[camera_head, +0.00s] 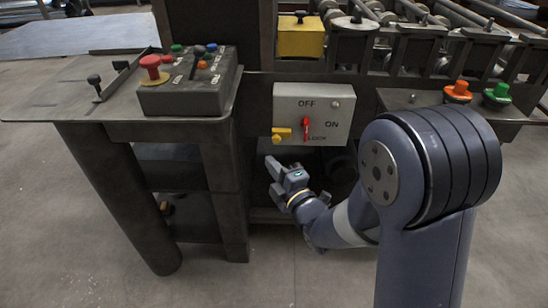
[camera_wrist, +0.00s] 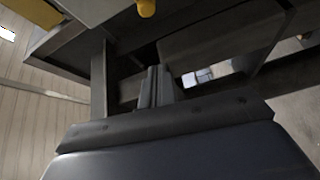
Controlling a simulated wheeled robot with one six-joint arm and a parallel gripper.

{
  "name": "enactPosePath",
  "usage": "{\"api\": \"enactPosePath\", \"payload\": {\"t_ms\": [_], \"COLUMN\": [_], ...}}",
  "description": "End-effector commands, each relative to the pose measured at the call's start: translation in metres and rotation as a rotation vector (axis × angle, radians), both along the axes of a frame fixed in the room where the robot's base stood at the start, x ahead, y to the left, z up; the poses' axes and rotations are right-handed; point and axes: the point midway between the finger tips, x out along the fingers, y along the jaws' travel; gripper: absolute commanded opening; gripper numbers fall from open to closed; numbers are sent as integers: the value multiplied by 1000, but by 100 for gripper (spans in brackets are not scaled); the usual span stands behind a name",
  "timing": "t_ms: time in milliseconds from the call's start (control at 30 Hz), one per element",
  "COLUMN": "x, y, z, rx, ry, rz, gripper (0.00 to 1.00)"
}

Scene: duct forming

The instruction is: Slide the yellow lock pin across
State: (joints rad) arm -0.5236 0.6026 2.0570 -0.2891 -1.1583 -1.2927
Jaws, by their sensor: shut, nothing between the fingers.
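The yellow lock pin (camera_head: 282,134) sits at the lower left of the grey switch box (camera_head: 340,103), beside the red rotary handle (camera_head: 306,129). The handle stands nearly upright between the words OFF and LOCK. My gripper (camera_head: 271,163) is shut and empty, below and slightly left of the pin, apart from it. In the wrist view, my gripper's fingers (camera_wrist: 155,75) point up toward the underside of the machine. A small yellow-orange part, likely the pin (camera_wrist: 146,8), shows at the top edge there. The rest of the box is mostly out of that view.
A control box with a red mushroom button (camera_head: 151,66) stands on the table at left. Orange (camera_head: 458,91) and green (camera_head: 497,95) buttons are on the right ledge. A table leg (camera_head: 118,190) stands left of my gripper. The recess below the switch box is dark.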

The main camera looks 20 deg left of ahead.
Motion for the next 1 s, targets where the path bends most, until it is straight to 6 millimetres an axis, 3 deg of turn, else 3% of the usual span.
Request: {"api": "enactPosePath", "payload": {"t_ms": [500, 700, 1000], "x": [65, 76, 79], "y": [63, 35, 26], "z": [4, -1, -2], "rx": [1, 0, 1], "ry": [-1, 2, 1], "rz": [-1, -4, -1], "gripper": [0, 0, 0]}}
